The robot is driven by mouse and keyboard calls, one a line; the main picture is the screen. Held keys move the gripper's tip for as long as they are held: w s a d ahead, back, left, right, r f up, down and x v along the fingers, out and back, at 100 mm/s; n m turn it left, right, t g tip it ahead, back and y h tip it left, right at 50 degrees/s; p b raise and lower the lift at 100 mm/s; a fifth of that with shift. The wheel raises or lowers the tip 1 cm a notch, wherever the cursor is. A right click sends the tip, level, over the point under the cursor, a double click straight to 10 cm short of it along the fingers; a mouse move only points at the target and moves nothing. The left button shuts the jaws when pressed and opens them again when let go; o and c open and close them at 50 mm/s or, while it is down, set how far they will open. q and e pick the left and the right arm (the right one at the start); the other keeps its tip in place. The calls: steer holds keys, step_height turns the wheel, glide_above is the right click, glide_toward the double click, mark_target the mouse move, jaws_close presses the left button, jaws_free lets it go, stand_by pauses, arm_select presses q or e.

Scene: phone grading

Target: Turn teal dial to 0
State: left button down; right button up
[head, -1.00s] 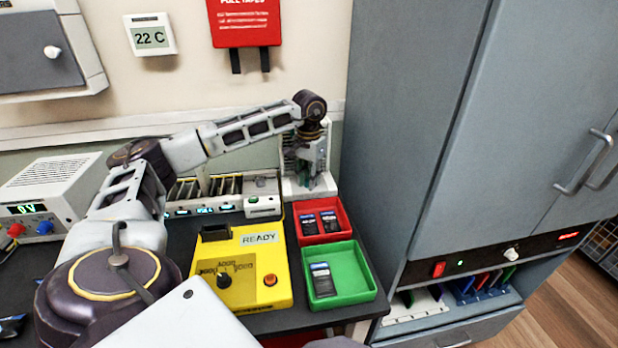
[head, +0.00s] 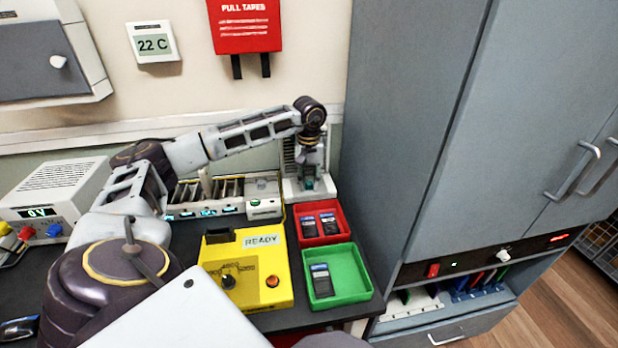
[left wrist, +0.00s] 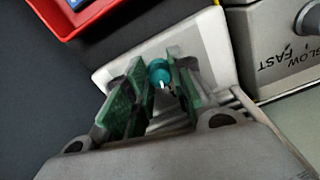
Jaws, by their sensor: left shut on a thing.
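The teal dial (left wrist: 160,73) sits on the white base of a small stand (head: 291,187) at the back of the bench, beside the cabinet. In the left wrist view it lies between the green-padded fingers of my left gripper (left wrist: 155,88). The gripper also shows in the head view (head: 308,178), pointing down over the stand's base, shut on the dial. A small light mark shows on the dial; its scale is not readable. My right gripper is out of view.
Left of the stand is a charger-like rack (head: 218,194) with several slots. In front are a yellow READY box (head: 247,292), a red tray (head: 345,233) and a green tray (head: 350,291) holding dark phones. A tall grey cabinet (head: 408,130) closes off the right.

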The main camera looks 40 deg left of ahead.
mark_target(309, 182)
arm_select(q)
steer(key=n+p, duration=0.2)
steer(key=n, duration=0.5)
steer(key=shift+p, duration=0.4)
steer(key=shift+n+p, duration=0.6)
steer(key=shift+n, duration=1.5)
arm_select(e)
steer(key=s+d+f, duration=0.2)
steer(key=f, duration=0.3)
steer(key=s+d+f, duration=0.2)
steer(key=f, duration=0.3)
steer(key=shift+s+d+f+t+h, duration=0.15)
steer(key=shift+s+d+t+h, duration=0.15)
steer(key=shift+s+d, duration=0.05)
arm_select(q)
steer(key=c, duration=1.2)
jaws_free()
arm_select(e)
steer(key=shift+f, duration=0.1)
arm_select(q)
steer(key=shift+r, duration=6)
